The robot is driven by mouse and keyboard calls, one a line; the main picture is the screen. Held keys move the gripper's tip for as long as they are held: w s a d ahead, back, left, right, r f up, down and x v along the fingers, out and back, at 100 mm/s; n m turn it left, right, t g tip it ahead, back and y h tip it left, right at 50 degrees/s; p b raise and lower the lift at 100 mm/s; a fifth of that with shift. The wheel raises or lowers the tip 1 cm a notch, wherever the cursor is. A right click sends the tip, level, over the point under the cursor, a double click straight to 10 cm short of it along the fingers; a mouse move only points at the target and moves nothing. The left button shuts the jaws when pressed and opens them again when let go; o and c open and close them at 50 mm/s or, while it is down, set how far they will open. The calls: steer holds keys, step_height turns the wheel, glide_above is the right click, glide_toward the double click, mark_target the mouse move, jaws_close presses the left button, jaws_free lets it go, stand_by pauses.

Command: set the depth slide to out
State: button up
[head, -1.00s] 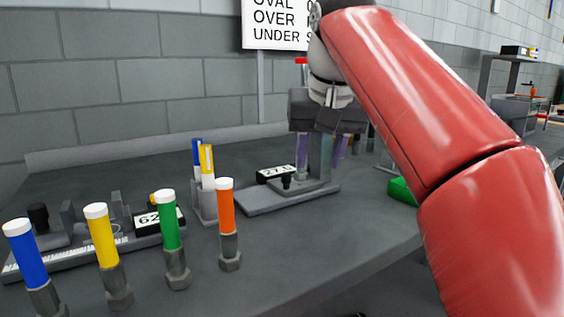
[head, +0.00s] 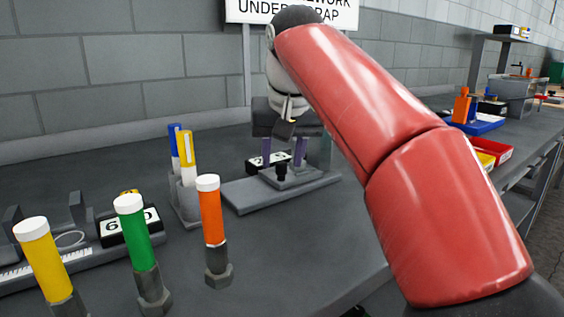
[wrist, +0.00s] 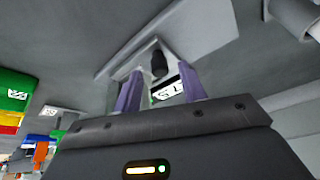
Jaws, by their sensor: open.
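A grey device with a flat base plate (head: 240,195) stands on the bench in the middle of the head view. A short black knob (head: 281,174) stands up from it; I cannot tell for certain that this is the depth slide. A white number label (head: 262,164) is behind the knob, partly hidden. My gripper (head: 283,158) is open, its purple fingers pointing down over the device. In the wrist view the knob (wrist: 159,63) shows between and just beyond the fingertips (wrist: 160,76), with no clear contact. The label (wrist: 168,91) also shows between the fingers.
Orange (head: 210,210), green (head: 134,232) and yellow (head: 42,255) white-capped handles stand in front left. A grey holder (head: 186,200) with blue and yellow markers is left of the device. Another labelled device (head: 125,225) is farther left. A red bin (head: 490,150) is at right.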

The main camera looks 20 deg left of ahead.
steer(key=shift+w+a+f, duration=0.1)
steer(key=shift+w+f, duration=0.05)
steer(key=shift+f, duration=0.3)
steer(key=shift+c, duration=0.2)
jaws_close()
